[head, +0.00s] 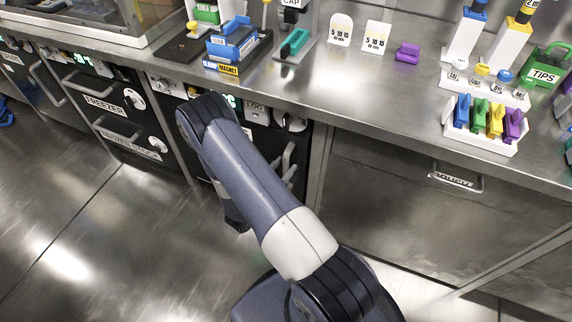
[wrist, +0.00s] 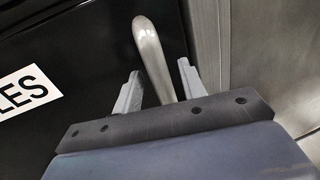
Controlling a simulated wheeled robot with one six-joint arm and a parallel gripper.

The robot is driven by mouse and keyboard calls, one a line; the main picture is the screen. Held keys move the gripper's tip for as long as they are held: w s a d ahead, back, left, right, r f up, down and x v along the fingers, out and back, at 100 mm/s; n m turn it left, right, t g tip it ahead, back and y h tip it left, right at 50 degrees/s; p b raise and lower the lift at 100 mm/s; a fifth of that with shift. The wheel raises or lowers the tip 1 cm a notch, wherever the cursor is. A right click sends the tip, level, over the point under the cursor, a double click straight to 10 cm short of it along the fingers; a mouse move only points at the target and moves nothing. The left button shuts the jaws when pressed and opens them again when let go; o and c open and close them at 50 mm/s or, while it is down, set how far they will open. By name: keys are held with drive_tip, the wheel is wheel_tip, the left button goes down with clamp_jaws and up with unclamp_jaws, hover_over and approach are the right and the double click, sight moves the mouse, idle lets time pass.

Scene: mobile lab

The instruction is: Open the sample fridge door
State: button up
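The sample fridge door is a black panel in the wrist view (wrist: 85,45), with a white label ending in "LES". A curved metal bar handle (wrist: 150,50) stands out from it near its right edge. My gripper (wrist: 158,72) is open, with one finger on each side of the handle and a visible gap at both sides. In the head view, my arm hides most of the door; part of the handle (head: 288,160) shows right of the arm, below a control panel marked "LOG" (head: 256,112). My gripper is hidden there.
The metal bench top (head: 350,95) with lab items runs above the fridge. A freezer drawer (head: 100,100) is to the left. A steel drawer with a handle (head: 455,182) is to the right. The floor (head: 90,230) in front is clear at the left.

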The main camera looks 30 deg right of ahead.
drive_tip(key=shift+w+d, duration=0.35)
drive_tip(key=shift+d, duration=0.3)
clamp_jaws()
